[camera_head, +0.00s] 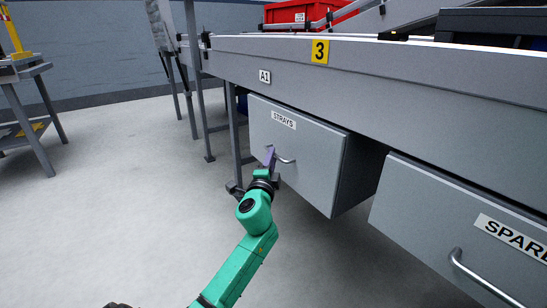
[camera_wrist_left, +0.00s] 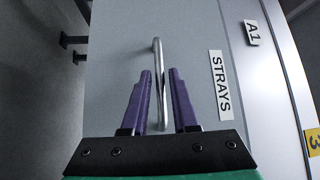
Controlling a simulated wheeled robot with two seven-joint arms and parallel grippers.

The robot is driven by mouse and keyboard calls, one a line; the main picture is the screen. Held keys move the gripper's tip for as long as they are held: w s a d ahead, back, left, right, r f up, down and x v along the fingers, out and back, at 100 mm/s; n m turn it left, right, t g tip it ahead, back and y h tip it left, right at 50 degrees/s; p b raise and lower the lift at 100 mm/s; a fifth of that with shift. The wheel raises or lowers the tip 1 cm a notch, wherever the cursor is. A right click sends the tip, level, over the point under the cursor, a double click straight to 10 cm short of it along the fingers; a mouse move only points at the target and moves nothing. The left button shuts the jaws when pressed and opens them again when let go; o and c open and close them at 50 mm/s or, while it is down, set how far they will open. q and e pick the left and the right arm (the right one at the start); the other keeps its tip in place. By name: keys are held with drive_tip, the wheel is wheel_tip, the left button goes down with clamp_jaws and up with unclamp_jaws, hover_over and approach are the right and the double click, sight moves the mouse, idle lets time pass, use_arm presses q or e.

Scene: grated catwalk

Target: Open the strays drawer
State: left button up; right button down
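The strays drawer (camera_head: 310,165) is a grey box front under the bench, with a white STRAYS label. Its front lines up with the neighbouring drawer and no interior shows, so it looks shut. Its metal bar handle (camera_head: 286,161) also shows in the left wrist view (camera_wrist_left: 156,50). My left gripper (camera_head: 270,157) is at the handle. In the left wrist view its purple fingers (camera_wrist_left: 160,72) stand on either side of the bar, with gaps visible, so it is open. Whether the fingertips touch the drawer front I cannot tell. My right gripper is not in view.
A second drawer (camera_head: 420,215) with a partly cut-off SPARE label and a handle is at right. The bench (camera_head: 400,85) overhangs both, with a red crate (camera_head: 300,12) on top. Bench legs (camera_head: 232,130) stand left of the strays drawer. The floor in front is clear.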

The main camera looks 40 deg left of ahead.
use_arm(q)
drive_tip(key=shift+x, duration=1.2)
drive_tip(key=shift+f, duration=0.1)
drive_tip(key=shift+d, duration=0.1)
clamp_jaws()
